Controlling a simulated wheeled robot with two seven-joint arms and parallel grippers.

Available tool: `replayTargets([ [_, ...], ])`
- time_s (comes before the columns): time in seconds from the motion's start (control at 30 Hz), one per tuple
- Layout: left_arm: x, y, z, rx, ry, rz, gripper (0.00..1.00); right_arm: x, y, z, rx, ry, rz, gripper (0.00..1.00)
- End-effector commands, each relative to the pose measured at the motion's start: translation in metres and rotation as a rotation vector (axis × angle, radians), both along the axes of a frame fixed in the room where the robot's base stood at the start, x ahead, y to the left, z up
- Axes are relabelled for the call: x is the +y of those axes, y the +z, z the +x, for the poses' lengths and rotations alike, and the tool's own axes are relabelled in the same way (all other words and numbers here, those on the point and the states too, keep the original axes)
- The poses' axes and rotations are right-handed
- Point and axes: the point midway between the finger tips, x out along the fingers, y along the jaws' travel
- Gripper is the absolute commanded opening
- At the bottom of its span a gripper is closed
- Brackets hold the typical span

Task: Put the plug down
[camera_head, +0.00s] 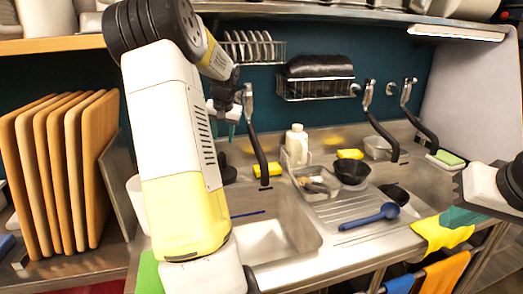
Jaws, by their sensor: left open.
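I cannot pick out the plug with certainty. A dark round object (394,194) lies near the right basin, too small to identify. My left gripper (223,118) is open, with its fingers pointing down in front of the back wall, above the rear of the left basin (268,240). Nothing shows between its fingers. My left arm covers part of the left basin and counter.
Black-hosed taps (258,150) rise at the back. A white bottle (297,145), clear container (316,182), black bowl (352,171) and blue spoon (370,217) stand or lie between the basins. Wooden boards (55,175) stand left. A wire rack (315,88) hangs on the wall.

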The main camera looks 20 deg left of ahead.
Motion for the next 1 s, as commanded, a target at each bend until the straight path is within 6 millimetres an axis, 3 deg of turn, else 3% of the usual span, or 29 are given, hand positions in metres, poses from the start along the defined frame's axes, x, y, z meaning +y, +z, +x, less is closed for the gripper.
replayTargets([
  [0.17, -0.082, 0.041, -0.025, -0.023, -0.083, 0.002, 0.41, 0.0, 0.0, 0.0, 0.0, 0.0, 0.0, 0.0],
  [0.3, -0.166, 0.07, -0.077, -0.058, -0.162, -0.031, 0.41, 0.0, 0.0, 0.0, 0.0, 0.0, 0.0, 0.0],
  [0.5, -0.258, 0.08, -0.169, -0.131, -0.263, -0.139, 0.41, 0.0, 0.0, 0.0, 0.0, 0.0, 0.0, 0.0],
  [0.6, -0.289, 0.074, -0.211, -0.163, -0.311, -0.209, 0.41, 0.0, 0.0, 0.0, 0.0, 0.0, 0.0, 0.0],
  [0.73, -0.316, 0.063, -0.248, -0.191, -0.357, -0.287, 0.41, 0.0, 0.0, 0.0, 0.0, 0.0, 0.0, 0.0],
  [0.83, -0.326, 0.056, -0.263, -0.199, -0.378, -0.323, 0.41, 0.0, 0.0, 0.0, 0.0, 0.0, 0.0, 0.0],
  [1.0, -0.33, 0.053, -0.269, -0.202, -0.386, -0.338, 0.41, 0.0, 0.0, 0.0, 0.0, 0.0, 0.0, 0.0],
])
